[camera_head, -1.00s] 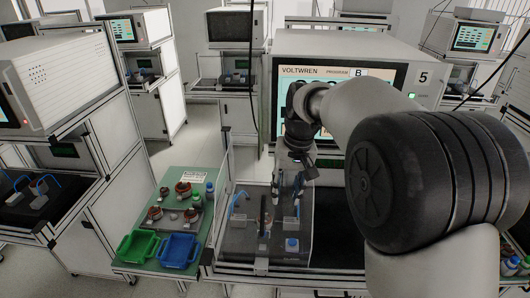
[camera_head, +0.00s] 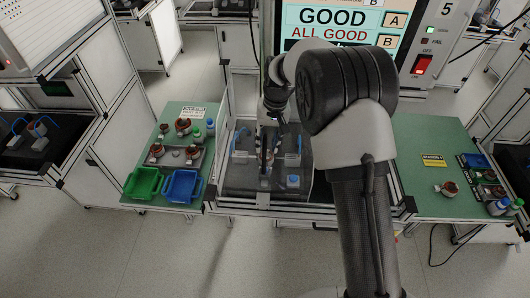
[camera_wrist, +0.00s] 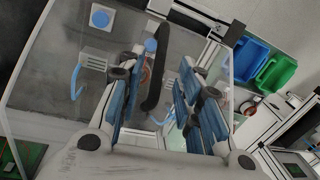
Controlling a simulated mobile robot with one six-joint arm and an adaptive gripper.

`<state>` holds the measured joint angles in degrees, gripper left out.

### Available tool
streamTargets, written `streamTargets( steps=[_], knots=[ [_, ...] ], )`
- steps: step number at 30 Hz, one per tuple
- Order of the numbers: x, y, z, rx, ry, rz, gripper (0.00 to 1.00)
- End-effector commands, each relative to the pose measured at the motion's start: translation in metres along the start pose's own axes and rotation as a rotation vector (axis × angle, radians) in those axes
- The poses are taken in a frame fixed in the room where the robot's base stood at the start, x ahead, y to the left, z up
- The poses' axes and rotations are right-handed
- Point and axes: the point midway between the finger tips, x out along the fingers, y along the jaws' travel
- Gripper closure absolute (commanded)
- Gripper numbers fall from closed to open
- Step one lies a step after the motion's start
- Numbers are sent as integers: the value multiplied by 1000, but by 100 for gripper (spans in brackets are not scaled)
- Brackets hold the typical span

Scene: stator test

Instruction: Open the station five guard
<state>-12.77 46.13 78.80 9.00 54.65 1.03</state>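The station five guard (camera_head: 234,190) is a clear-walled cover over the dark fixture bed in front of the tester marked 5. It appears down. It also shows in the wrist view (camera_wrist: 40,85) as a clear panel with pale edges. A curved black bar, which looks like its handle (camera_wrist: 155,75), stands between my fingers. My gripper (camera_head: 268,150) is over the guard, pointing down. In the wrist view my gripper (camera_wrist: 163,100) has its blue-padded fingers apart on either side of the bar, with gaps visible.
The tester screen (camera_head: 345,25) reads "GOOD" and "ALL GOOD". A left green table (camera_head: 130,198) holds a green bin (camera_head: 144,184), a blue bin (camera_head: 183,186), stators and bottles. A right green table (camera_head: 415,150) holds more parts. Free floor lies in front.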

Motion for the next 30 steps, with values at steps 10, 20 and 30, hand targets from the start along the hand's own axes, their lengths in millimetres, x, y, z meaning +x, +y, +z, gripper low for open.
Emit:
streamTargets(
  steps=[10, 20, 30],
  knots=[
    [49, 0, 0, 0, 0, -1, 68],
    [53, 0, 0, 0, 1, -1, 68],
    [52, 0, 0, 0, 1, -1, 88]
  ],
)
